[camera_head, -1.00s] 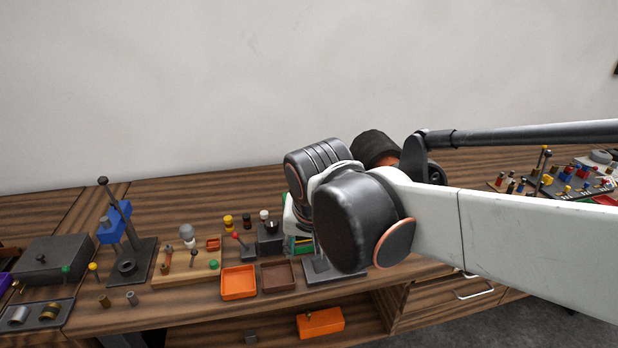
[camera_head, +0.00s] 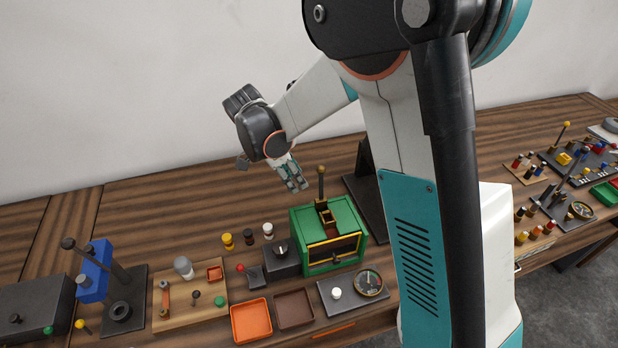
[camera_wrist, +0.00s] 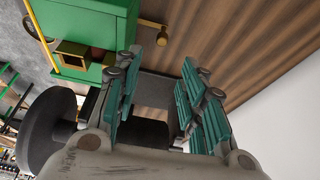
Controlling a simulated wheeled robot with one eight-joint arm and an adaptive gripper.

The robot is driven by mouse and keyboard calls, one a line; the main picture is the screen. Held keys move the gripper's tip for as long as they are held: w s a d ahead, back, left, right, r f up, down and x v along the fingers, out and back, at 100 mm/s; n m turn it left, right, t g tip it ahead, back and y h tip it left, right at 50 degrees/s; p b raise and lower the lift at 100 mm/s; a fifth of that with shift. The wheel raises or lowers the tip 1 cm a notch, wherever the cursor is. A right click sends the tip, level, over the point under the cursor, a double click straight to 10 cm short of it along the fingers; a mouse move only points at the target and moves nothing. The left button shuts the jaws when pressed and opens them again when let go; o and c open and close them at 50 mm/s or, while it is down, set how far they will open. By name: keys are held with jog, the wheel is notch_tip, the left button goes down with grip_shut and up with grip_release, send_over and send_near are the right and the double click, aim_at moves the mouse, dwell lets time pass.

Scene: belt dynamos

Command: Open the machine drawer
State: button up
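The green machine (camera_head: 355,222) stands on the bench in the head view, with a brown upright lever (camera_head: 321,184) on top. Its front has a dark recessed panel with yellow edges (camera_head: 336,250) and a small dark handle; I cannot tell for sure whether this is the drawer, and nothing sticks out far from it. My gripper (camera_head: 297,184) is above the bench, behind and left of the machine, apart from it. In the wrist view my gripper (camera_wrist: 158,92) has its teal-padded fingers spread with nothing between them. The green machine (camera_wrist: 75,22) shows there at upper left.
A dark block with a knob (camera_head: 282,262) is left of the machine, and a gauge plate (camera_head: 350,302) lies in front. Orange (camera_head: 251,340) and brown (camera_head: 294,325) trays sit at the front edge. Bench behind left is clear.

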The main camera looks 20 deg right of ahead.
jog(key=b+x, duration=0.2)
jog(key=x, duration=1.2)
jog(key=shift+w, duration=0.2)
